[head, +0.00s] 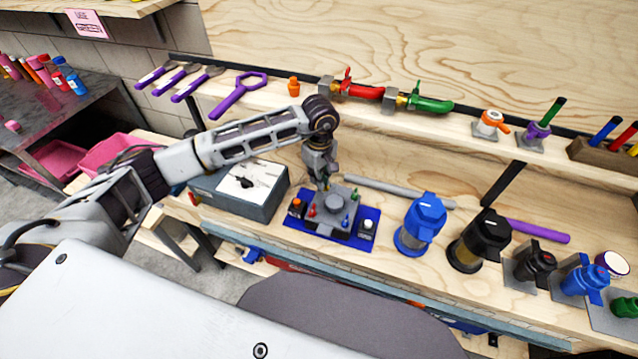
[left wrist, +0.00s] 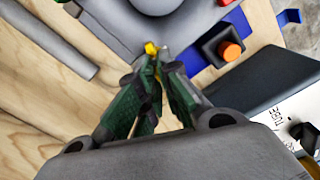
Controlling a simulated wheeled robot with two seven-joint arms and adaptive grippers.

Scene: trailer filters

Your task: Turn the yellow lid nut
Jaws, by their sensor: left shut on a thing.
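The yellow lid nut (left wrist: 150,48) shows in the left wrist view at the corner of a grey lid (left wrist: 116,22), right at my fingertips. My left gripper (left wrist: 155,68) has its green fingers closed together on the nut, and they hide part of it. In the head view, my left gripper (head: 324,184) points down at the back left corner of the grey lidded box (head: 333,205), which stands on a blue mat (head: 301,236). The nut is mostly hidden there. Red, green and blue nuts show at the lid's other corners. My right gripper is not in view.
A grey box (head: 225,205) with a white insert stands left of the mat. A grey rod (head: 395,191) lies behind it. A blue filter housing (head: 420,222) and a black one (head: 478,240) stand to the right. Valves and tools line the back shelf.

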